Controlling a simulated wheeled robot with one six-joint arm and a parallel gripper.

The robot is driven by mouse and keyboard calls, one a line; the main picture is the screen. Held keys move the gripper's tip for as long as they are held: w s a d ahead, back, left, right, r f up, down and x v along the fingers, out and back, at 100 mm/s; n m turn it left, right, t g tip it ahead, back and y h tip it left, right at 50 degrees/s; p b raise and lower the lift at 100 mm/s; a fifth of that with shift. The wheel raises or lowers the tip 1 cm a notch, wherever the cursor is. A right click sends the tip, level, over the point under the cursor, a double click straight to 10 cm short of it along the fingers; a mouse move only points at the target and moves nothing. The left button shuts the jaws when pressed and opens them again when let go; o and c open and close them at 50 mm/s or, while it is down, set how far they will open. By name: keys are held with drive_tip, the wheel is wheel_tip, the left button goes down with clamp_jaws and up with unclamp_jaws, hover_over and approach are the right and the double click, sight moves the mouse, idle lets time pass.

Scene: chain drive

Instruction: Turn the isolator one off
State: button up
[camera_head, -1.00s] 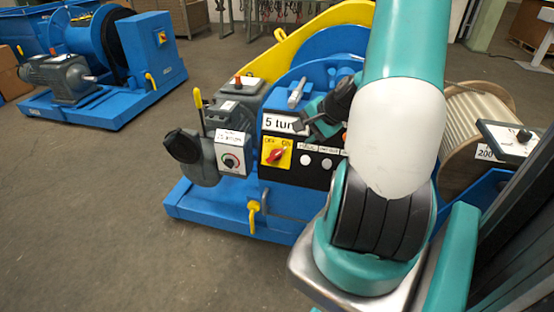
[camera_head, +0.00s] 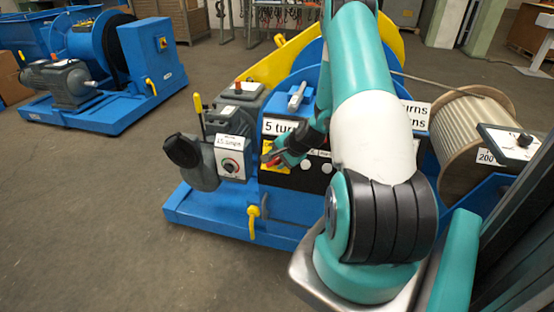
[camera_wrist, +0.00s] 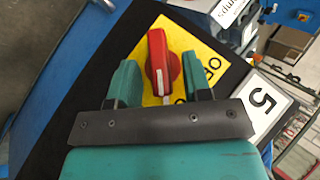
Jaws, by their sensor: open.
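The isolator is a red rotary handle (camera_wrist: 161,62) with a pale stripe, on a yellow plate (camera_wrist: 207,62) with partly readable black lettering. In the wrist view the handle stands between the two green fingers of my gripper (camera_wrist: 161,80), which is open. The handle lies lengthwise between the fingers, with a gap on each side. I cannot tell how deep the fingers reach. In the head view my gripper (camera_head: 272,158) is at the black panel front of the blue winch machine, and it hides most of the handle and plate.
Left of the plate are a grey control box (camera_head: 231,157) with a round dial and a black motor end. A yellow lever (camera_head: 252,221) hangs below. A rope drum (camera_head: 470,135) stands right. Another blue machine (camera_head: 95,70) stands back left. Floor at front left is clear.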

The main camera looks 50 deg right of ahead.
drive_tip(key=shift+w+f, duration=0.2)
drive_tip(key=shift+f, duration=0.05)
clamp_jaws()
